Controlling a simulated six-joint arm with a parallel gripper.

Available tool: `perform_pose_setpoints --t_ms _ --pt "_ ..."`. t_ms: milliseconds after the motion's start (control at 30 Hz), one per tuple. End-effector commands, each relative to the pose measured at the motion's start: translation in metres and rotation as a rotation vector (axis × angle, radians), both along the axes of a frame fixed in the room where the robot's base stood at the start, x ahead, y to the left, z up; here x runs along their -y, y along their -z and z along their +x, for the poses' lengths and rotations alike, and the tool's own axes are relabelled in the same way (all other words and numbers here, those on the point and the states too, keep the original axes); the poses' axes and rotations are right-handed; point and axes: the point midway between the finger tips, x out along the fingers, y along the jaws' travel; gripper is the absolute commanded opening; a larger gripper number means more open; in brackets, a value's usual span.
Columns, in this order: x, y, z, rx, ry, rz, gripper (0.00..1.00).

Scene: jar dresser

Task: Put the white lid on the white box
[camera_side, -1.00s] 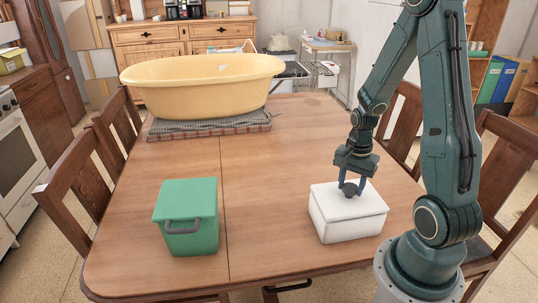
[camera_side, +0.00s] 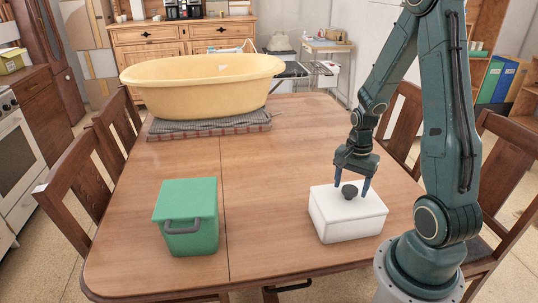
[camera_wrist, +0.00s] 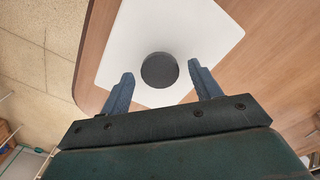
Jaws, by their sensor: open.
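The white box (camera_side: 345,228) stands upright on the table at the right front. The white lid (camera_side: 328,201) lies on top of it and covers its opening. The lid has a round dark knob (camera_side: 350,191). My gripper (camera_side: 352,188) is open around the knob, with a finger on each side and space between each finger and the knob. In the wrist view the lid (camera_wrist: 190,30) shows as a white square, and the knob (camera_wrist: 159,70) sits between and a little ahead of the open fingers of my gripper (camera_wrist: 162,82).
A green box with a grey handle (camera_side: 188,215) stands at the left front of the wooden table (camera_side: 265,225). A yellow tub (camera_side: 200,88) rests on a folded cloth (camera_side: 208,128) at the back. The middle of the table is clear. Chairs (camera_side: 80,190) flank the table.

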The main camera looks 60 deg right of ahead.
Motion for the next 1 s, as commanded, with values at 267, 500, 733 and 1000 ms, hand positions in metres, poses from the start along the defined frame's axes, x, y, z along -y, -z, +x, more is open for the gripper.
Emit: perform_pose_setpoints --t_ms 267,500,733,1000 --pt "0.001 -0.025 0.001 0.003 0.0 -0.002 0.63" --pt "0.001 -0.055 0.001 0.004 0.001 -0.003 0.63" --pt "0.001 -0.086 0.001 0.004 0.001 -0.003 0.63" --pt "0.0 -0.113 0.001 0.003 0.002 -0.001 0.63"
